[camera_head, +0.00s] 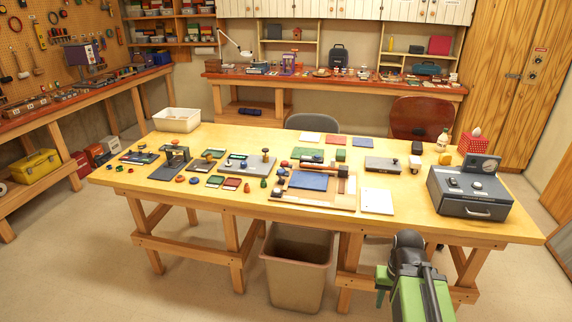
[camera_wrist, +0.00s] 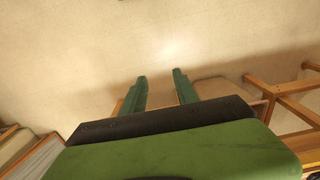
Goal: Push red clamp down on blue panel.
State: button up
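A blue panel (camera_head: 309,180) lies flat on a light wooden board on the table, right of the middle in the head view. A dark bar with a reddish-brown block (camera_head: 343,171) sits along the panel's back edge; it is too small to tell whether this is the red clamp. My gripper (camera_wrist: 160,77) has two green fingers, apart and empty, over the floor in the wrist view. In the head view my green arm is at the lower right, in front of the table and well away from the panel. The panel is not in the wrist view.
The wooden table (camera_head: 420,220) carries small fixtures and colored plates left of the panel. A white pad (camera_head: 377,201) and a grey metal box (camera_head: 470,192) stand to its right. A tan bin (camera_head: 297,270) stands on the floor under the table's front edge.

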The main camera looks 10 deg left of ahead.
aim_at(284, 163)
jog(key=z, duration=0.45)
jog(key=k, duration=1.35)
jog(key=z, duration=0.2)
jog(key=i, duration=0.9)
jog(key=u, duration=0.6)
jog(key=i, duration=1.85)
jog(key=u, duration=1.6)
jog(key=i, duration=1.25)
jog(key=u, duration=0.75)
jog(key=k, duration=0.9)
jog(key=u, duration=0.2)
jog(key=i, duration=0.85)
jog(key=z, duration=0.05)
